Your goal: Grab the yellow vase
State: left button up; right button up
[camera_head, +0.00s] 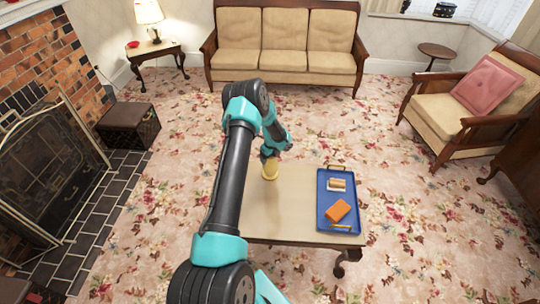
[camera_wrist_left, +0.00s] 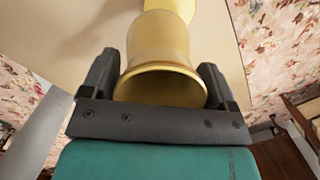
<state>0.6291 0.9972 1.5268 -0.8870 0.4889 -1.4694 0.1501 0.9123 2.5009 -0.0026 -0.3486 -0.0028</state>
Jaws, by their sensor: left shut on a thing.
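The yellow vase (camera_head: 270,171) is at the far left part of the small table in the head view. In the left wrist view the vase (camera_wrist_left: 160,50) shows its wide open mouth towards the camera, between the two dark fingers. My left gripper (camera_wrist_left: 160,88) is shut on the vase near its rim, with one finger on each side. In the head view my left gripper (camera_head: 270,156) is at the top of the vase, partly hidden by the wrist. I cannot tell whether the vase's base touches the table. My right gripper is not in view.
The table (camera_head: 285,222) is bare around the vase. A blue tray (camera_head: 324,222) on its right side holds an orange block (camera_head: 338,210) and other small items. A sofa (camera_head: 285,45), an armchair (camera_head: 470,105) and a fireplace screen (camera_head: 50,165) stand around the open carpet.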

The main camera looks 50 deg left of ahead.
pick_arm(q)
jog(key=s+d+r, duration=0.1)
jog(key=s+d, duration=0.7)
jog(key=d, duration=0.2)
jog(key=shift+s+r, duration=0.2)
jog(key=shift+s, duration=0.2)
